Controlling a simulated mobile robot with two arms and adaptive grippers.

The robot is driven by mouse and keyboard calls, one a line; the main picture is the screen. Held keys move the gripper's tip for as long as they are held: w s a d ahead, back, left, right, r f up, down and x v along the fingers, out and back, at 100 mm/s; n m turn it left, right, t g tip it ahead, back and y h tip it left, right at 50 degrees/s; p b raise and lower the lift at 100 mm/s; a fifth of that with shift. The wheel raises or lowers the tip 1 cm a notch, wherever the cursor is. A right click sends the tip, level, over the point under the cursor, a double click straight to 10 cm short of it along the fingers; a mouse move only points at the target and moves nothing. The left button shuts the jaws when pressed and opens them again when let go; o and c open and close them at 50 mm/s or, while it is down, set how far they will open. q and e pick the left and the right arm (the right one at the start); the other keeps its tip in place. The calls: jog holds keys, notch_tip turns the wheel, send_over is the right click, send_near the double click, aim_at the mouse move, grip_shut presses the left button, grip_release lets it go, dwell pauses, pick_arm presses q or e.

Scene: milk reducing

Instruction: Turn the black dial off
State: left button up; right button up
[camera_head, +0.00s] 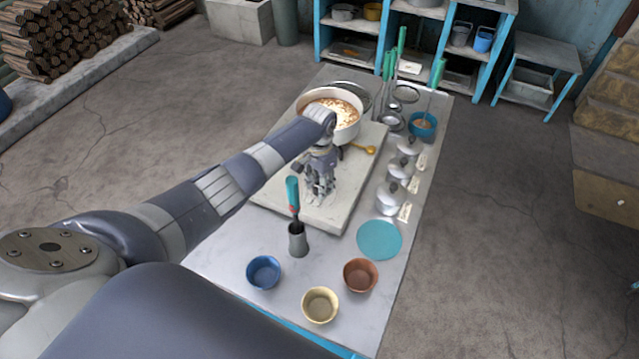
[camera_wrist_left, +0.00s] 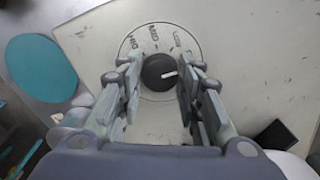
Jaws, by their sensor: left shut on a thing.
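The black dial (camera_wrist_left: 160,73) is on the top of a pale slab-like stove (camera_wrist_left: 215,30), with a ring of printed labels around it. Its white pointer line points to the right and slightly up in the left wrist view. My left gripper (camera_wrist_left: 158,85) is over the dial, with one finger on each side, shut on it. In the head view the left gripper (camera_head: 320,190) points down onto the near part of the stove (camera_head: 290,205) and hides the dial. My right gripper is not in view.
Lidded jars (camera_head: 391,199), a teal disc (camera_head: 380,240), a holder (camera_head: 298,243) with a green-handled tool and three bowls (camera_head: 320,305) surround the stove.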

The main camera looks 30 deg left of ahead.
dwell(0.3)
pick_arm(q)
jog(key=o, duration=1.1)
notch_tip(320, 180, up, 12)
jog(key=shift+r, duration=0.1)
